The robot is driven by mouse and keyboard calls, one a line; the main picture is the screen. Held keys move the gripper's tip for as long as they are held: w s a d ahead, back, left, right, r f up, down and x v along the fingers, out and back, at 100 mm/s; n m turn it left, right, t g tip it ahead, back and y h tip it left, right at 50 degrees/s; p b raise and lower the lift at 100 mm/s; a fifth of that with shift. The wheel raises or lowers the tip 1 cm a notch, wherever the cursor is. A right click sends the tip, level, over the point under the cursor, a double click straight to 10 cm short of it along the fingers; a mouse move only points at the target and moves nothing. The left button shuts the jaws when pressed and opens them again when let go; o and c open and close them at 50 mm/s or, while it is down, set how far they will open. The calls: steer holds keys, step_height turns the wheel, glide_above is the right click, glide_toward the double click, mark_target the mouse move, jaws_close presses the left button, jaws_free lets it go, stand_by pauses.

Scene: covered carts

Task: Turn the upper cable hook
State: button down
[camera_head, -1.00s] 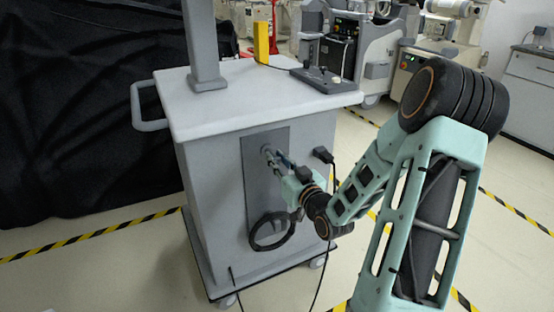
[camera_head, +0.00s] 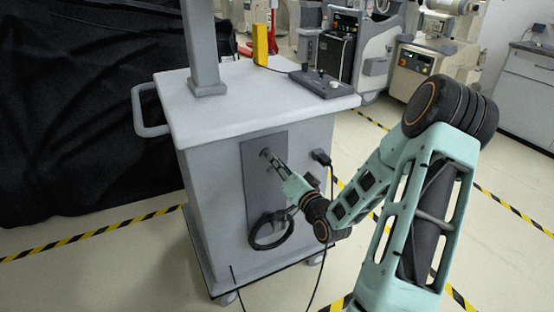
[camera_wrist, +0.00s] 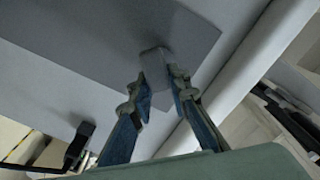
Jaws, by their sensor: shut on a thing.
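The upper cable hook (camera_head: 265,152) is a small grey piece near the top of the dark grey panel (camera_head: 256,183) on the cart's side. In the wrist view the hook (camera_wrist: 154,66) shows as a grey block between my fingertips. My gripper (camera_head: 274,162) reaches it from the lower right and is shut on it. My gripper's two blue-grey fingers (camera_wrist: 158,82) flank the hook in the wrist view. A black cable coil (camera_head: 271,246) hangs low on the panel; the lower hook behind it cannot be made out clearly.
The grey cart (camera_head: 205,198) has a post and a yellow object (camera_head: 260,44) on top. A black plug (camera_head: 321,156) with a hanging cord sits right of the panel, close to my arm. A black-draped cart (camera_head: 75,120) stands at left. Floor in front is clear.

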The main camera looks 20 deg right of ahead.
steer(key=m+p, duration=0.1)
steer(key=m, duration=0.2)
steer(key=shift+d+m+p, duration=0.1)
steer(key=shift+m+p, duration=0.3)
steer(key=m+p, duration=0.1)
steer(key=m, duration=0.2)
steer(key=shift+f+m+p, duration=0.15)
steer(key=shift+m+p, duration=0.15)
steer(key=shift+p, duration=0.05)
steer(key=m+p, duration=0.2)
steer(key=m, duration=0.4)
steer(key=shift+f, duration=0.2)
steer(key=m+p, duration=0.1)
steer(key=m, duration=0.3)
steer(key=shift+f, duration=0.15)
steer(key=m, duration=0.3)
steer(key=shift+f+m, duration=0.1)
steer(key=shift+m, duration=0.2)
steer(key=m, duration=0.1)
steer(key=m+b, duration=0.1)
steer(key=m, duration=0.3)
steer(key=shift+a+b, duration=0.35)
steer(key=shift+b, duration=0.05)
steer(key=shift+m, duration=0.4)
steer(key=c, duration=1.8)
jaws_free()
